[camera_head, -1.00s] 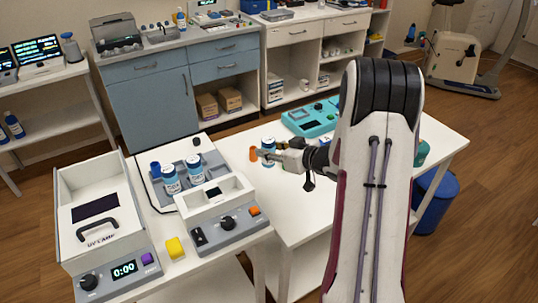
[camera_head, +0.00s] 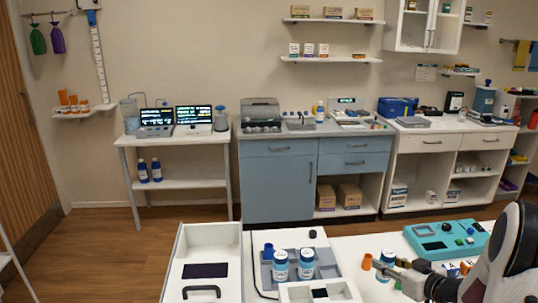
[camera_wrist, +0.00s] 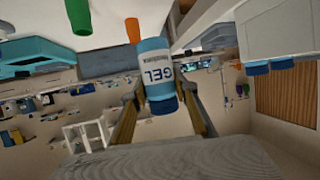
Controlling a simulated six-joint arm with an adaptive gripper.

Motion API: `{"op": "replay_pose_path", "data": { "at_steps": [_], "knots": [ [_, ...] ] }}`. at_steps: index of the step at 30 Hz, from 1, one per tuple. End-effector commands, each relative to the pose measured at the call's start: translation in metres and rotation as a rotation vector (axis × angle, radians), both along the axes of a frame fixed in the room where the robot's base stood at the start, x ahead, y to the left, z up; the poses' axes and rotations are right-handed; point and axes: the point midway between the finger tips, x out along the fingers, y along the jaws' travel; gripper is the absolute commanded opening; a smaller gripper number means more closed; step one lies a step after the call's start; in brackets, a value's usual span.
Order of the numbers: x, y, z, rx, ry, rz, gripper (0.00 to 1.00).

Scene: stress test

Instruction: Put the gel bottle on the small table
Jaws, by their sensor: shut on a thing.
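The gel bottle (camera_wrist: 154,62) is white and blue with a "GEL" label, upside down in the wrist view. My gripper (camera_wrist: 160,92) is shut on it, one finger on each side. In the head view the bottle (camera_head: 387,262) is partly hidden behind my gripper (camera_head: 384,270), over the front white table (camera_head: 345,246). I cannot tell whether its base touches that table. A narrow white table (camera_head: 176,184) with a lower shelf stands against the back wall at left; whether it is the small table is unclear.
An orange cup (camera_head: 367,262) stands just left of the held bottle. Two similar bottles (camera_head: 281,268) stand in a grey tray left of it. A teal device (camera_head: 445,238) is behind my gripper to the right. Open floor (camera_head: 100,245) lies at left.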

Motion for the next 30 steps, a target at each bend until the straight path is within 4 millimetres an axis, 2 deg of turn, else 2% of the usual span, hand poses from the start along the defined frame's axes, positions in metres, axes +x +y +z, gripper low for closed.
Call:
{"op": "replay_pose_path", "data": {
  "at_steps": [8, 15, 24, 30],
  "knots": [
    [-0.006, -0.019, -0.016, 0.002, 0.002, -0.078, 0.05],
    [-0.023, -0.044, -0.022, 0.001, 0.001, -0.212, 0.05],
    [-0.061, -0.078, 0.005, 0.000, -0.001, -0.424, 0.05],
    [-0.088, -0.092, 0.026, -0.001, -0.002, -0.537, 0.05]
  ]
}}
